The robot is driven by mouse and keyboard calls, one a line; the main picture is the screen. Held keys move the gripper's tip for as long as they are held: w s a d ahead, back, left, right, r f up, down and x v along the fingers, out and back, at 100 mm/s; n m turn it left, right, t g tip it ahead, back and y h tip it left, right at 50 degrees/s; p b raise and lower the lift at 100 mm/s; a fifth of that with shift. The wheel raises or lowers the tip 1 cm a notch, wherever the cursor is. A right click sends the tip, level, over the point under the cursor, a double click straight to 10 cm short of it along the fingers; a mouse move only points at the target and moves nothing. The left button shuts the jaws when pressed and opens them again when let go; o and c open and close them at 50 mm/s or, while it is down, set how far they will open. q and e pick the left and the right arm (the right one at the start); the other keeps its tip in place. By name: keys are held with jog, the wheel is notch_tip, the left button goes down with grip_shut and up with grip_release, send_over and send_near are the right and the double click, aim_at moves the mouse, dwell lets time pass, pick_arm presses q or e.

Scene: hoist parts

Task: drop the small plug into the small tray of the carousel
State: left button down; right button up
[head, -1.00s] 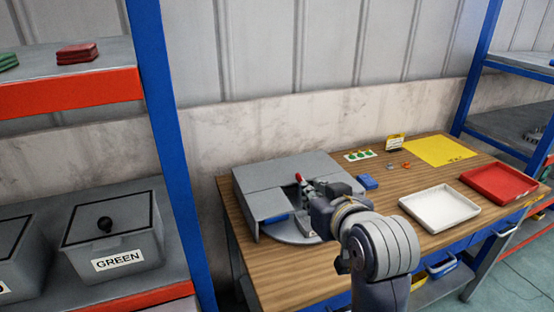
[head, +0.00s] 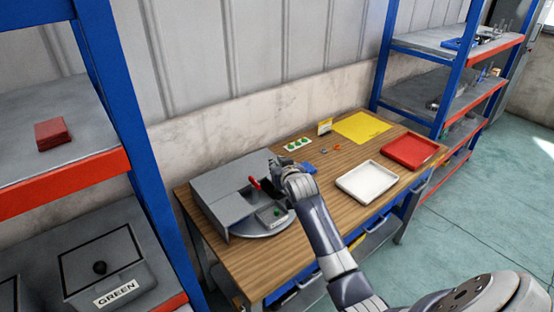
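The carousel is a grey box-shaped housing (head: 222,190) over a round grey turntable (head: 262,231) on the wooden bench. A red upright handle (head: 254,183) stands at its opening. In the opening sits a small grey tray (head: 264,219) with a small green piece (head: 277,212) in or on it; I cannot tell whether this is the small plug. My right gripper (head: 276,164) is just behind and right of the opening, above the bench. Its fingers are small and partly hidden by the wrist, so their opening and any held thing cannot be told. My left gripper is out of view.
A white tray (head: 341,184), red tray (head: 384,151) and yellow mat (head: 362,117) lie on the bench's right side. A card with green dots (head: 298,143) and a small orange part (head: 337,147) lie behind. Shelves stand left and right, with a GREEN-labelled bin (head: 134,263) left.

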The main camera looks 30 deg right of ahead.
notch_tip(320, 180, down, 6)
jog(key=b, duration=0.5)
jog(key=shift+r, duration=0.1)
jog(key=o, duration=0.7)
jog(key=shift+o, duration=0.2)
jog(key=v, duration=1.2)
